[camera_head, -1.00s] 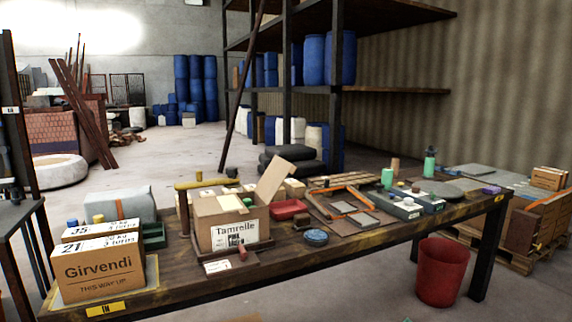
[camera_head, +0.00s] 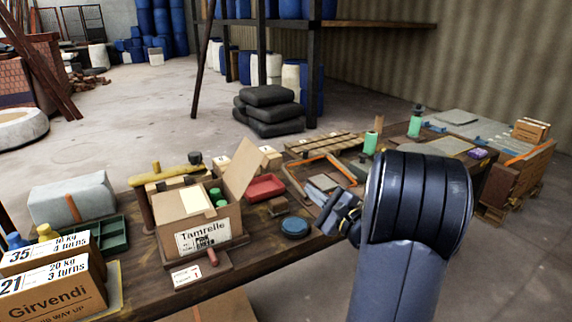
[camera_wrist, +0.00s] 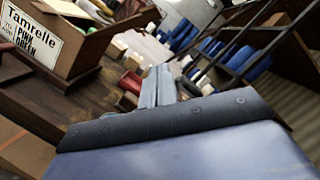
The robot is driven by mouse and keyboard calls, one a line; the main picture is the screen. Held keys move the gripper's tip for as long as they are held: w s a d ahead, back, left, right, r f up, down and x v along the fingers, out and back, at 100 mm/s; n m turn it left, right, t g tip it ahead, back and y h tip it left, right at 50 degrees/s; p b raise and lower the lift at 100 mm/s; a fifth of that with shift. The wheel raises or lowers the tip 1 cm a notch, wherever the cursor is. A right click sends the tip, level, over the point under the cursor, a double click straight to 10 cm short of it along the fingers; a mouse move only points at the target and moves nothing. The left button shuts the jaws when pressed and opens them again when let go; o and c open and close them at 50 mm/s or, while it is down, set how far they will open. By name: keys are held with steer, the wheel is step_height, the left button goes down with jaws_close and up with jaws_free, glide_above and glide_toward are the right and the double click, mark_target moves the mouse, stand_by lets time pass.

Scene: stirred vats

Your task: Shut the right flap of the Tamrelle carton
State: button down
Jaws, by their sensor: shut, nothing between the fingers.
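The Tamrelle carton (camera_head: 208,238) stands on the workbench, its white label facing me. Its right flap (camera_head: 243,172) stands up and leans out to the right. Green-topped things (camera_head: 217,197) show inside through the opening; the left part of the top looks covered by cardboard.
A blue round tin (camera_head: 295,226) and a red tray (camera_head: 265,188) lie right of the carton. A yellow-topped clamp-like bar (camera_head: 165,177) stands behind its left side. Girvendi boxes (camera_head: 50,290) stand at front left. A small white card (camera_head: 186,274) lies in front.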

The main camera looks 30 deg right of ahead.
steer(key=w+a+r, duration=0.2)
steer(key=w, duration=0.2)
steer(key=w+a+r+p, duration=0.1)
steer(key=w+a, duration=0.2)
steer(key=w, duration=0.2)
steer(key=shift+w+a+r, duration=0.2)
steer(key=shift+a+r, duration=0.05)
steer(key=shift+r, duration=0.1)
